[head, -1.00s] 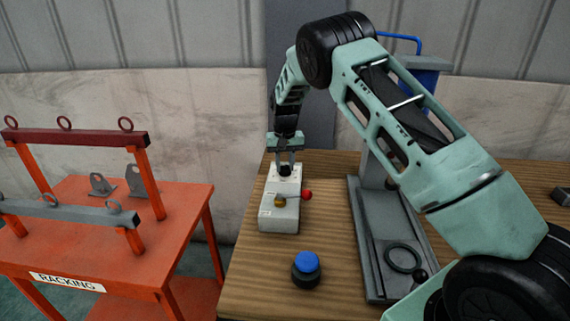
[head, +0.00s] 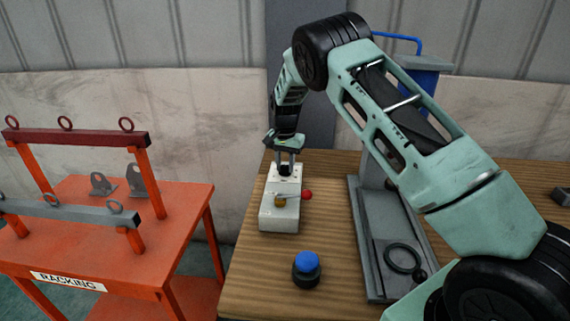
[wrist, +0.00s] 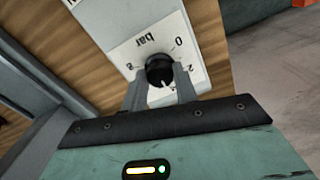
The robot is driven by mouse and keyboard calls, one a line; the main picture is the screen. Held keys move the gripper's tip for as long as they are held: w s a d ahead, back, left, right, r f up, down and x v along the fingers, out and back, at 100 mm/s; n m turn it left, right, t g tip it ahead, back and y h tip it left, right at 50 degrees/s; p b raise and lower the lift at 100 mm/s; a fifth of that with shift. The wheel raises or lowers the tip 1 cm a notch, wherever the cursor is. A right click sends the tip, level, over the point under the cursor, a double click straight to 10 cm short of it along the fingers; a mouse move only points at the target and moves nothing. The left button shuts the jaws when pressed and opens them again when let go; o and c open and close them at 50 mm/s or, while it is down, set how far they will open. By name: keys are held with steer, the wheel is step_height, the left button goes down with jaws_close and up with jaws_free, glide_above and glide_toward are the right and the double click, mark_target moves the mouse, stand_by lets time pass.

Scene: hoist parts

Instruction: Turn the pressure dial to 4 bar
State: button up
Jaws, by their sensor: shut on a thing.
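The pressure dial is a black round knob (wrist: 158,69) on a white scale plate (wrist: 147,45) marked "bar". On the plate I can read 0, 2 and 8; my gripper hides the other marks. A small pale mark shows at the knob's lower right edge, but I cannot read its setting for certain. The dial sits on top of a pale box (head: 279,213) on the wooden bench. My gripper (wrist: 161,88) has its two fingers shut on the knob's sides. In the head view, my gripper (head: 289,160) points down onto the box's rear part.
A blue button (head: 306,262) stands in front. A grey press-like stand (head: 361,240) is on the right. An orange racking table (head: 110,240) is at left.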

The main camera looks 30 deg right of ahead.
mark_target(285, 166)
steer(key=shift+w+r, duration=0.1)
steer(key=shift+r, duration=0.05)
steer(key=o, duration=1)
step_height(285, 166, up, 17)
steer(key=shift+r+b, duration=0.15)
steer(key=shift+b, duration=1.05)
